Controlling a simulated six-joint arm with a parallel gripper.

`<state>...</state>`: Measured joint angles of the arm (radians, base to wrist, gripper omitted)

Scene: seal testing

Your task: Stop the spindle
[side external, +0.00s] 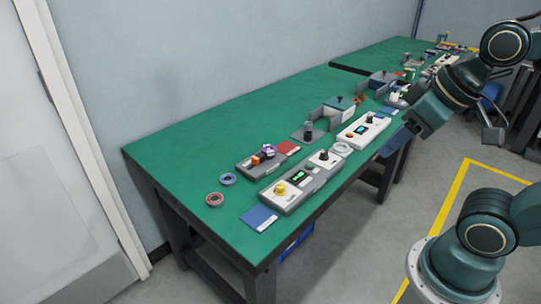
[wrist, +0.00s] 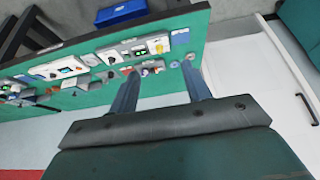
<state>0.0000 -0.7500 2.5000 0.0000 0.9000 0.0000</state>
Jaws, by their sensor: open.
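A grey-and-white control unit (side external: 290,188) lies along the front of the green table, with a yellow knob (side external: 281,188), a lit green display (side external: 299,176) and a black knob (side external: 324,154). Behind it a dark upright post (side external: 308,131) stands on a grey plate; I cannot tell whether this is the spindle, or whether anything turns. My gripper (side external: 388,146) is off the table's front edge, right of the unit. In the wrist view my gripper (wrist: 160,74) is open with nothing between its fingers, and the yellow knob (wrist: 159,47) shows beyond them.
A second white panel (side external: 363,131) with a black knob and more devices stand further along. A grey tray (side external: 256,164) with orange and dark parts, a red ring (side external: 214,199) and a blue ring (side external: 228,179) lie nearby. The table's back left (side external: 190,145) is clear.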

